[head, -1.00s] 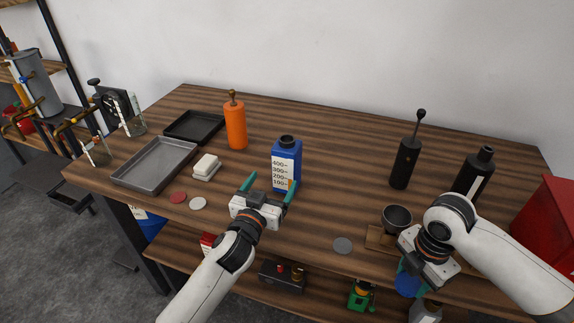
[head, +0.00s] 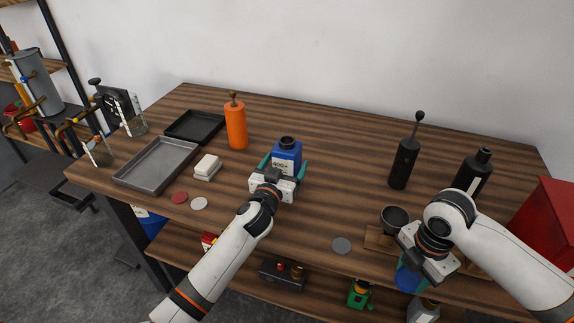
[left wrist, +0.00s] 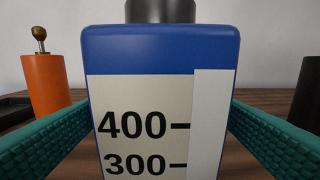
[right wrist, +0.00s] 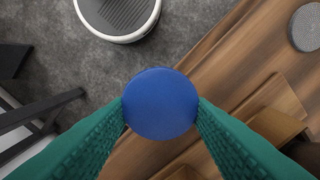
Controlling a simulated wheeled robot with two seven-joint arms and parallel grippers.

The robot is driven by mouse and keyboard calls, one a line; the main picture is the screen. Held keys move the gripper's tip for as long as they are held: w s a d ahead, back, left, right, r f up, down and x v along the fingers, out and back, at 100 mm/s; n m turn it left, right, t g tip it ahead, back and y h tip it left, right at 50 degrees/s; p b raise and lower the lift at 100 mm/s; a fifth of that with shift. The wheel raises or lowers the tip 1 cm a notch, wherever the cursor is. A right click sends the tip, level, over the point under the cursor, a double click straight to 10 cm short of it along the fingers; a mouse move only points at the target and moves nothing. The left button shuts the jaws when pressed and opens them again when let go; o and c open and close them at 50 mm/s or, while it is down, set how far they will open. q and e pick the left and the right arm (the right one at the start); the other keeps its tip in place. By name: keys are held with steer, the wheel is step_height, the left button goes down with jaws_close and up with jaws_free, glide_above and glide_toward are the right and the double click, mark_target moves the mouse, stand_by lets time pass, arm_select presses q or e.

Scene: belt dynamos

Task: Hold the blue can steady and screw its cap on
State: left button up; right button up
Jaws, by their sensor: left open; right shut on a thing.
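The blue can (head: 287,157) stands upright on the table, with a bare dark neck (head: 287,142) on top and a white scale label. It fills the middle of the left wrist view (left wrist: 160,50). My left gripper (head: 284,168) is open, its teal fingers on either side of the can; in the left wrist view a finger lies at each side. I cannot tell whether they touch it. My right gripper (right wrist: 160,112) is shut on the round blue cap (right wrist: 160,103). The cap also shows in the head view (head: 407,279), near the table's front edge at the right.
An orange bottle (head: 237,125) stands left of the can. Grey (head: 122,180) and black (head: 218,123) trays lie further left. Black bottles (head: 404,163) and a dark cup (head: 394,218) stand right. A grey disc (head: 341,246) lies in front; the table between is clear.

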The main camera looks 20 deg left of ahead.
mark_target(287, 140)
arm_select(q)
steer(key=shift+w, duration=1.1)
arm_select(e)
steer(key=shift+r, duration=0.1)
arm_select(q)
steer(key=c, duration=1.5)
steer(key=shift+o, duration=0.2)
step_height(287, 140, up, 10)
steer(key=shift+r+p, duration=0.1)
steer(key=shift+p, duration=0.35)
arm_select(e)
steer(key=shift+r, duration=0.45)
